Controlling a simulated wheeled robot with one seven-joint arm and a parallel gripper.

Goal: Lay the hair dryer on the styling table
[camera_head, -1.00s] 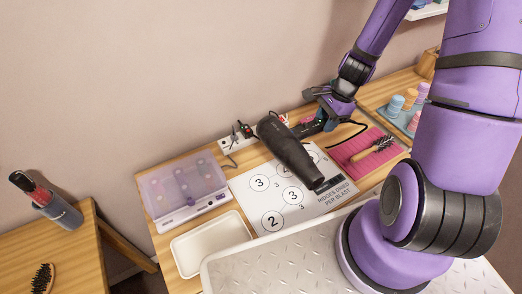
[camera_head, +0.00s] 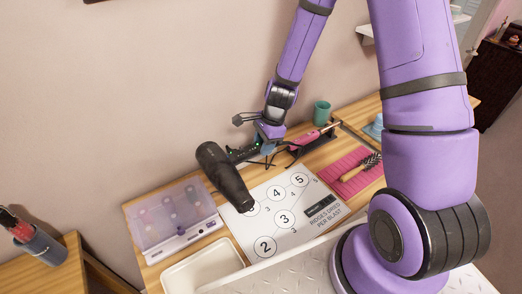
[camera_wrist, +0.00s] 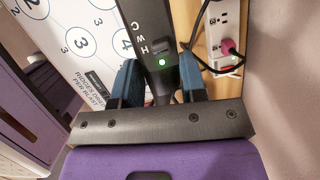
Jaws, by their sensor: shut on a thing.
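The black hair dryer (camera_head: 222,175) is above the wooden styling table (camera_head: 335,178), its barrel slanting down toward the front over the table's back left part. My gripper (camera_head: 262,145) is shut on its handle. In the wrist view the handle (camera_wrist: 150,40), with a lit green light and letters, runs between the blue finger pads of my gripper (camera_wrist: 160,85). The dryer's barrel is out of the wrist view. Whether the dryer touches the table cannot be told.
A numbered white sheet (camera_head: 290,215) lies under and right of the dryer. A lilac see-through case (camera_head: 172,215) and a cream tray (camera_head: 203,268) are at left. A pink mat (camera_head: 335,172) with a brush (camera_head: 362,168) is at right. A power strip (camera_wrist: 225,35) is near the wall.

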